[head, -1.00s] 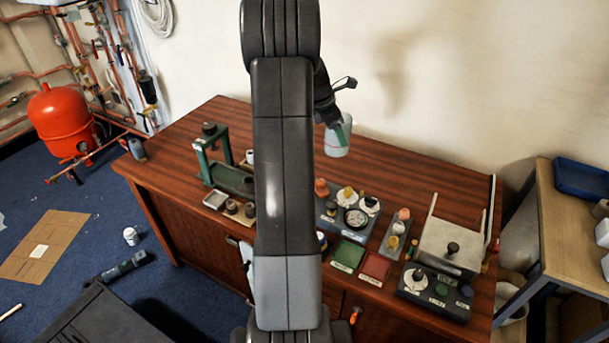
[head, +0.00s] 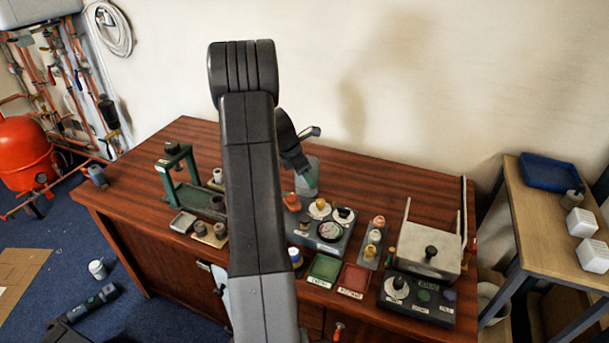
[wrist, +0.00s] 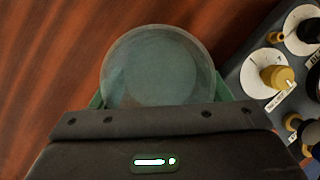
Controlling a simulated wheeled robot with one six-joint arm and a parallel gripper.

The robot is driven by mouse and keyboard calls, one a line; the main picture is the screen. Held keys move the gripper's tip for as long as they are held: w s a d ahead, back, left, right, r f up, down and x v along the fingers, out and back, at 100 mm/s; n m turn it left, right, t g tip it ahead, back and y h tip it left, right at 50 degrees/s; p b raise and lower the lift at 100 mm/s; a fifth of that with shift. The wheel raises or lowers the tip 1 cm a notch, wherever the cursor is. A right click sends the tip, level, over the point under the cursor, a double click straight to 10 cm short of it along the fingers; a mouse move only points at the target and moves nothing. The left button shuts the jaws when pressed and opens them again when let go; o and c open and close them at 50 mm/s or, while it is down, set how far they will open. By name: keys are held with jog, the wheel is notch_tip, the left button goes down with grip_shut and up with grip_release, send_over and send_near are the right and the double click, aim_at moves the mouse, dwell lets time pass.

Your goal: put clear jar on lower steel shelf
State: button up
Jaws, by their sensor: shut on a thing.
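The clear jar (head: 312,164) is a pale, see-through cylinder. My gripper (head: 307,180), with green fingers, is shut on it behind the gauge panel, over the wooden workbench. In the wrist view the jar's round top (wrist: 152,68) lies between the green fingers, with brown wood grain behind it. I cannot tell whether its base touches the bench. No lower steel shelf can be made out for certain; a grey-framed rack (head: 518,262) with a wooden top stands at the right, its lower part partly hidden.
The workbench (head: 400,183) holds a green press, a gauge panel (head: 318,237), green and red trays, and a metal box (head: 428,250). A blue tray (head: 548,172) and white boxes (head: 581,222) sit on the rack top. A cylindrical tool (head: 92,303) lies on the floor.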

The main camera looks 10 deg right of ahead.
jog(key=shift+f, duration=0.15)
jog(key=o, duration=1.3)
